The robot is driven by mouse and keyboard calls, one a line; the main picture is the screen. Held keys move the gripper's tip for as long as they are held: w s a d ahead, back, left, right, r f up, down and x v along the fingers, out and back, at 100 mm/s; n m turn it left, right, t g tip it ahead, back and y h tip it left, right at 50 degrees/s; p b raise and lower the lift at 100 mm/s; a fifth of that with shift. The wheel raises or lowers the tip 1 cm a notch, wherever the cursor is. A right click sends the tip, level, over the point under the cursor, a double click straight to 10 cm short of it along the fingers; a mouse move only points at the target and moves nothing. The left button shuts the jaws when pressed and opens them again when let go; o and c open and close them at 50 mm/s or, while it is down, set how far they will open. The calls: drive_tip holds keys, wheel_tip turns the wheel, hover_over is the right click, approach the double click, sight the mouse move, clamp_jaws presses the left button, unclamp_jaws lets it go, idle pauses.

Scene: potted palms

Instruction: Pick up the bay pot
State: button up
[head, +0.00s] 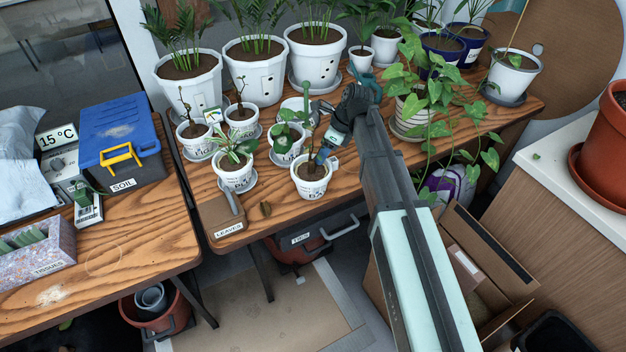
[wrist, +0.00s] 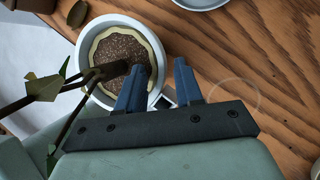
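A small white pot with dark soil and a thin-stemmed plant (head: 312,186) stands near the front edge of the wooden table. Its label is too small to read surely, but it may be the bay pot. My gripper (head: 322,157) is at this pot's right rim. In the wrist view my gripper (wrist: 160,68) is open, its two blue fingers apart. The left finger is over the inside of the white pot (wrist: 91,33), and the right finger is outside, above the wood. The pot's rim lies between them. I cannot tell whether either finger touches it. The stem crosses in front of the soil.
Other small labelled pots, such as one with a leafy plant (head: 234,176), stand close by on the left. Large white palm pots (head: 257,78) line the back. A trailing plant (head: 430,85) hangs right of my arm.

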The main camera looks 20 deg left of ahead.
drive_tip(key=shift+c, duration=0.5)
clamp_jaws()
idle(0.8)
